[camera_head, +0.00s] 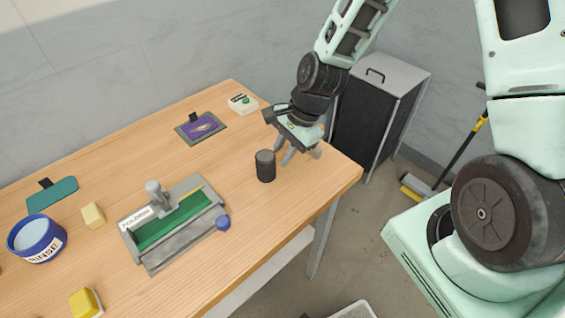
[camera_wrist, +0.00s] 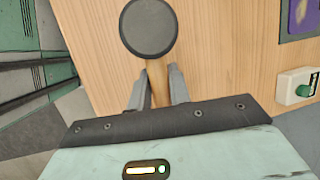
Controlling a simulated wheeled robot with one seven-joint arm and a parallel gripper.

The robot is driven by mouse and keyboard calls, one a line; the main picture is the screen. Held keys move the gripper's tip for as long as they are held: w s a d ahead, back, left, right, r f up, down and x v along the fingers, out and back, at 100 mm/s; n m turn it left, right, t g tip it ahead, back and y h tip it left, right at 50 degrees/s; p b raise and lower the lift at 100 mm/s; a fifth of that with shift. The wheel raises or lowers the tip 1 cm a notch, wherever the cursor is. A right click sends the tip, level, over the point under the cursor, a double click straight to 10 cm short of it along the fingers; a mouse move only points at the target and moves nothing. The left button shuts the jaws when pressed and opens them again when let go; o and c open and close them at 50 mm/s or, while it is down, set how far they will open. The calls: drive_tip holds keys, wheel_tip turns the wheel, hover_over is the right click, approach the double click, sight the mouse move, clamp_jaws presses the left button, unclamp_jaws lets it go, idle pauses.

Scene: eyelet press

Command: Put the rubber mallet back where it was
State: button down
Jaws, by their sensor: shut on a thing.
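The rubber mallet has a black cylindrical head (camera_head: 265,166) that stands upright near the right end of the wooden table. Its wooden handle (camera_wrist: 157,82) runs from the head (camera_wrist: 149,28) back between my fingers in the wrist view. My gripper (camera_head: 288,156) is shut on the handle, with a finger on each side (camera_wrist: 158,92). It points down over the table from the right side. In the head view the handle is mostly hidden by the gripper. I cannot tell whether the head touches the table top or hangs just above it.
A grey and green folding device (camera_head: 150,260) with a blue knob (camera_head: 223,222) stands left of the mallet. A purple item on a grey mat (camera_head: 187,136) and a white green-button box (camera_head: 242,104) lie behind. A blue rinse bowl (camera_head: 62,240) is far left. Table between is clear.

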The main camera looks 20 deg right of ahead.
drive_tip(key=shift+f, duration=1.95)
drive_tip(key=shift+f, duration=0.1)
drive_tip(key=c, duration=1.3)
unclamp_jaws()
drive_tip(key=w+v, duration=0.1)
drive_tip(key=v, duration=1.1)
drive_tip(key=s+a+r+n+h, duration=0.1)
drive_tip(key=s+a+r+n, duration=0.1)
drive_tip(key=s+n, duration=0.4)
drive_tip(key=s+a+r+n+h, duration=0.1)
drive_tip(key=s+a+r+n, duration=0.2)
drive_tip(key=s+a+n, duration=0.2)
drive_tip(key=s+a+r+n+h, duration=0.1)
drive_tip(key=s+a+r+n, duration=0.2)
drive_tip(key=s+n, duration=0.6)
drive_tip(key=shift+a+r+n+g+h+b, duration=0.25)
drive_tip(key=shift+a+n+g+h+b, duration=0.15)
drive_tip(key=shift+n, duration=0.5)
